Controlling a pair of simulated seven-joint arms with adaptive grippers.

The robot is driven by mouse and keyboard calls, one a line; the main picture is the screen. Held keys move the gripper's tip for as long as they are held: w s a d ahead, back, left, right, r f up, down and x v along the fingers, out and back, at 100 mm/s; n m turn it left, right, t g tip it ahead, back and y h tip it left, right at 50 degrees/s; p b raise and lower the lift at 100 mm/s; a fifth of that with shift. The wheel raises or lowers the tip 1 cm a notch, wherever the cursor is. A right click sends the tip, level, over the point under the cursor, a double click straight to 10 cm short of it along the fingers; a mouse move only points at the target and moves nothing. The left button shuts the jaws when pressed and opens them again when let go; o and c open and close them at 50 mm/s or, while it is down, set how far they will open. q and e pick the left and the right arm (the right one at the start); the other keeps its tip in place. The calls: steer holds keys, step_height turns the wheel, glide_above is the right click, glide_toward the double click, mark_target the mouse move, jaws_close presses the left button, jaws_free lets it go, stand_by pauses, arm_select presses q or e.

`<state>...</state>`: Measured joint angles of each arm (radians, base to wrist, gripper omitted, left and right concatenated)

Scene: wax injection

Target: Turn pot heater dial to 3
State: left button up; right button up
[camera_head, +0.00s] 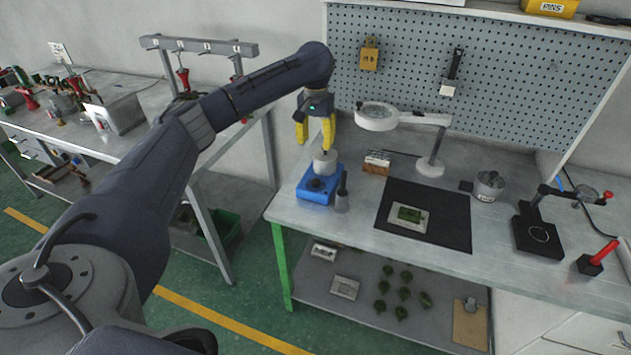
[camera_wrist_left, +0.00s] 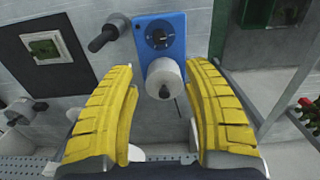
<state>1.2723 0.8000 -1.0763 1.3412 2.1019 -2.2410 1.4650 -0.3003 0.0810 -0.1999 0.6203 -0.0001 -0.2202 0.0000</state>
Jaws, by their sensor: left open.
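The pot heater (camera_head: 318,187) is a blue box at the left end of the workbench, with a pale round pot (camera_head: 325,163) on its back part. The heater (camera_wrist_left: 148,22) also shows in the left wrist view, with its black dial (camera_wrist_left: 159,38) on the top face and the pot (camera_wrist_left: 165,77) beside the dial. The number the dial points to is too small to read. My left gripper (camera_head: 316,130) has yellow fingers and is open above the pot. In the left wrist view its fingers (camera_wrist_left: 165,125) are spread either side of the pot, apart from it. My right gripper is not seen.
A dark tool with a grey cylindrical base (camera_head: 342,203) stands right beside the heater. A magnifier lamp (camera_head: 376,116) stands behind to the right. A black mat (camera_head: 455,215) bears a mould with green wax (camera_head: 409,216). The pegboard (camera_head: 480,80) closes off the back.

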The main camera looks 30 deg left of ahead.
mark_target(315, 180)
arm_select(q)
step_height(315, 180, down, 16)
steer(key=shift+f, duration=0.15)
stand_by(0.5)
steer(key=shift+c, duration=0.4)
jaws_close()
